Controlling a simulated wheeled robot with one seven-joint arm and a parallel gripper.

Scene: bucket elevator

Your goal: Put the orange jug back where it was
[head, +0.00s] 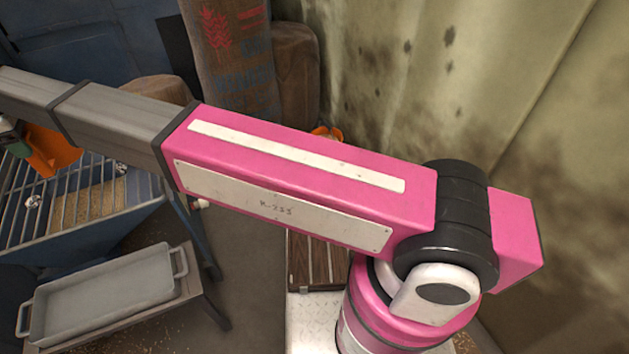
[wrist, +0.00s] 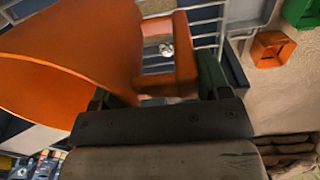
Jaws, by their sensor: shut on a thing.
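The orange jug (head: 62,148) is at the left edge of the head view, above the barred grate of the blue hopper (head: 90,235). Its wide open mouth faces left in the wrist view, where the jug (wrist: 75,50) fills the upper left. My gripper (wrist: 168,90) is shut on the jug's handle, with a green finger on either side of it. In the head view only a bit of my gripper (head: 14,138) shows at the left edge. I cannot tell whether the jug touches the grate.
A grey two-handled tray (head: 110,298) sits low in front of the hopper. Full sacks (head: 235,55) stand at the back. A small orange thing (head: 326,132) shows behind my arm. An orange bucket (wrist: 270,48) and a green one (wrist: 303,12) are right in the wrist view.

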